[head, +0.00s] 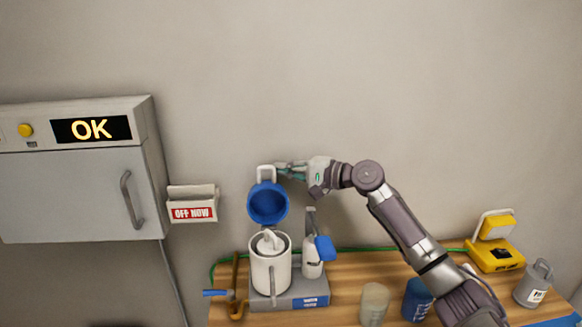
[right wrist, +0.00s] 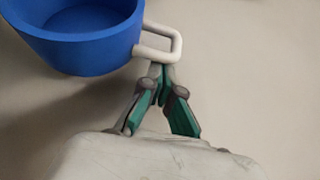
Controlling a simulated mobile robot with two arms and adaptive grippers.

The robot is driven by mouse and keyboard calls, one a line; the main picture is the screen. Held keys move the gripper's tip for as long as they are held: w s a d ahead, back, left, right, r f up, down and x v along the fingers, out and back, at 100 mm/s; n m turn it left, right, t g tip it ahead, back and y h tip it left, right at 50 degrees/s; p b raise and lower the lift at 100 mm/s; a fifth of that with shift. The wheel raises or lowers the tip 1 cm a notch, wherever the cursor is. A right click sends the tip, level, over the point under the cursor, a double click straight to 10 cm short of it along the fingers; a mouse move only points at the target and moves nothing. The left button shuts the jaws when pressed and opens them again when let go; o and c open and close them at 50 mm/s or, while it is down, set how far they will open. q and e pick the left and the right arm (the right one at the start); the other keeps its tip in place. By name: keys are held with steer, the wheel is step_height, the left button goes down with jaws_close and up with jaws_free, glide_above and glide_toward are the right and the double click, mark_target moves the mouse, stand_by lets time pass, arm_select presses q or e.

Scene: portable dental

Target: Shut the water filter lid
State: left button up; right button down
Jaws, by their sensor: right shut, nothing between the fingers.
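The water filter (head: 270,272) is a white cylinder on a grey base at the left of the wooden bench. Its blue lid (head: 268,203) stands open above it, with the hollow inside facing out and a white loop handle (head: 266,173) at its top. The lid also shows at the upper left of the right wrist view (right wrist: 75,40), with its handle (right wrist: 165,40) at its right side. My right gripper (head: 280,167) is shut and empty beside the handle. In the right wrist view its fingertips (right wrist: 158,68) are at the handle's lower bar; contact is unclear. My left gripper is not in view.
A white bottle (head: 312,260) with a blue part stands right of the filter. A beige cup (head: 374,303), a blue cup (head: 417,298), a yellow device (head: 494,255) and a grey canister (head: 534,285) stand further right. A wall cabinet (head: 75,195) and an "OFF NOW" box (head: 193,205) are at left.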

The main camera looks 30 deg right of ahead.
stand_by(0.3)
steer(key=shift+s+a+b, duration=0.15)
steer(key=shift+s+b, duration=0.15)
steer(key=shift+b, duration=0.35)
steer(key=s+a+r+n+t+y+b, duration=0.1)
steer(key=s+a+n+t+b, duration=0.1)
steer(key=s+b, duration=0.4)
steer(key=shift+s+a+r+n+b, duration=0.15)
steer(key=shift+a+n+b, duration=0.4)
steer(key=shift+n, duration=0.45)
steer(key=shift+d, duration=0.1)
